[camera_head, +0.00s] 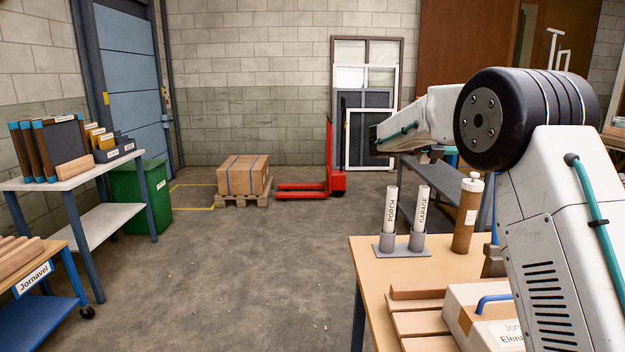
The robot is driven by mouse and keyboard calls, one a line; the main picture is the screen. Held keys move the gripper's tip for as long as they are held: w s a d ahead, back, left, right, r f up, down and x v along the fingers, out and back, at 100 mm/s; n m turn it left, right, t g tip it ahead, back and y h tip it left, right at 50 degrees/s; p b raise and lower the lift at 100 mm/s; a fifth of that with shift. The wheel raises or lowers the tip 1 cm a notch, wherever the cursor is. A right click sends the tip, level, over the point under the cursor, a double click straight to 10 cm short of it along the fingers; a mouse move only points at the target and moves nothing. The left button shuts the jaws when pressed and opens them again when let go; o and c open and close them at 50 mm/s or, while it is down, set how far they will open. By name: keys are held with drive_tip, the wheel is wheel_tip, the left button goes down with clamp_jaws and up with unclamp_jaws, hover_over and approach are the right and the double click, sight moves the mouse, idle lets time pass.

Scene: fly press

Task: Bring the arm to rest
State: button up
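My arm (545,225) fills the right side of the view, with white links, a large black joint (520,108) and a teal cable. Its upper part reaches left from the joint, well above the wooden bench, and ends in a dark piece at the far left. I cannot make out any gripper fingers there, nor whether anything is held.
The bench (375,262) below holds a grey stand with two white tubes marked PORCH (391,210) and GARAGE (420,208), a brown bottle (466,218), wooden boards and a box (478,297). A grey table (450,177) stands behind. The floor at left centre is clear.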

drive_tip(key=s+a+f+m+g+y, duration=0.1)
drive_tip(key=s+a+f+m+y, duration=0.2)
drive_tip(key=s+f+m+y, duration=0.65)
drive_tip(key=s+a+f+m+t+y, duration=0.1)
drive_tip(key=s+a+m, duration=0.3)
drive_tip(key=s, duration=0.9)
drive_tip(key=s+a+f+m+t+y, duration=0.1)
drive_tip(key=s+a+m+y, duration=0.3)
drive_tip(key=s+m, duration=0.5)
drive_tip(key=s+a+f+m+t+y, duration=0.1)
drive_tip(key=s+a+m, duration=0.5)
drive_tip(key=s, duration=1.2)
drive_tip(key=shift+a+f+m+y, duration=0.2)
drive_tip(key=shift+f+m+y, duration=0.55)
drive_tip(key=shift+y, duration=0.4)
